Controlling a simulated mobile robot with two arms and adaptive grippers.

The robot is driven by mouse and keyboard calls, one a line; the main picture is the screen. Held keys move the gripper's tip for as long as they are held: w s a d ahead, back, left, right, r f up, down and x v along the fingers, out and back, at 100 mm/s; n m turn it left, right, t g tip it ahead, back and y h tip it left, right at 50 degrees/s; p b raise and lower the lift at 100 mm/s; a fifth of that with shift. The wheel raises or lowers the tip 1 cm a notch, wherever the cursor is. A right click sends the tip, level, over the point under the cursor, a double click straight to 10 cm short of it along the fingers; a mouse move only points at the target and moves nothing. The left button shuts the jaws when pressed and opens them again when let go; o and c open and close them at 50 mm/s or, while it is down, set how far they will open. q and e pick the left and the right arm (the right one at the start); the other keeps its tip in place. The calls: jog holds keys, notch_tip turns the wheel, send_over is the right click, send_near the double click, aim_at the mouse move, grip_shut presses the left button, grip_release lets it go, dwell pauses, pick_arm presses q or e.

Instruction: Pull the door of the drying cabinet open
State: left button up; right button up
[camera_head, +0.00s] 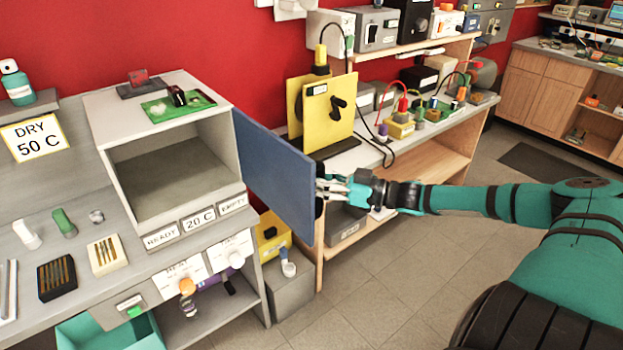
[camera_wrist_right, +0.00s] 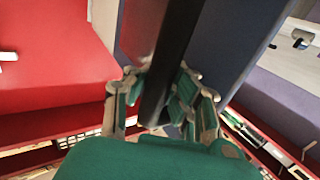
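The drying cabinet (camera_head: 225,150) is a pale box on the grey bench at left, with an open front and an empty-looking inside. Its blue door (camera_head: 275,175) stands swung wide out to the right, hinged at the cabinet's right side. My right gripper (camera_head: 328,188) is at the door's free outer edge. In the right wrist view a dark bar, the door handle (camera_wrist_right: 178,45), runs between the fingers of my right gripper (camera_wrist_right: 160,105), which are closed around it. The blue door (camera_wrist_right: 225,40) is behind the bar. My left gripper is in neither view.
A green board (camera_head: 178,106) lies on top of the cabinet. A yellow panel stand (camera_head: 328,115) is on the bench behind the door. A grey box (camera_head: 290,292) stands on the floor below the door. The floor in front is clear.

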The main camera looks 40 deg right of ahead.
jog(key=o, duration=0.3)
jog(key=shift+s+d+r, duration=0.2)
jog(key=shift+s+d, duration=0.05)
jog(key=shift+s, duration=0.4)
jog(key=shift+w, duration=0.15)
jog(key=shift+w+a, duration=0.1)
jog(key=shift+w, duration=0.05)
jog(key=v, duration=1.2)
jog(key=shift+s, duration=0.2)
jog(key=shift+f, duration=0.15)
